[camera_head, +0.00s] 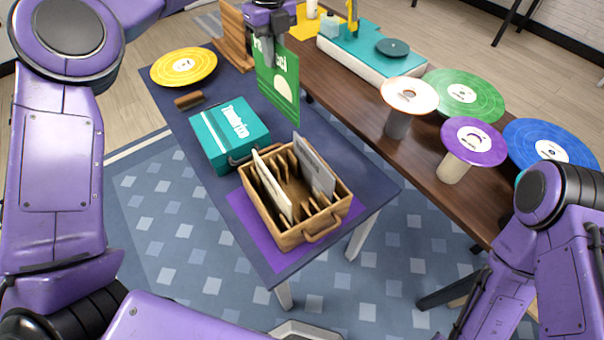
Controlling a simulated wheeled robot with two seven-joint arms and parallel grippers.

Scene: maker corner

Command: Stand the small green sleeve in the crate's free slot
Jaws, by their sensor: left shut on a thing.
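The small green sleeve (282,95) with white lettering hangs upright in my left gripper (272,52), near the top centre of the head view. The gripper is shut on its upper edge. The sleeve is above the table, behind the crate and apart from it. The wooden crate (322,229) stands on a purple mat on the dark table. It has slotted dividers. A cream sleeve (272,187) stands on its left and a grey sleeve (313,165) on its right. A gap with bare dividers lies between them. My right arm is at the lower right; its gripper is out of view.
A teal box (227,136) stands close to the crate's left. A yellow record (184,67), a brown brush (189,99) and a wooden stand (232,42) lie farther back. The brown table holds a teal turntable (368,55) and several records, some on pedestals. The purple mat (243,215) borders the crate.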

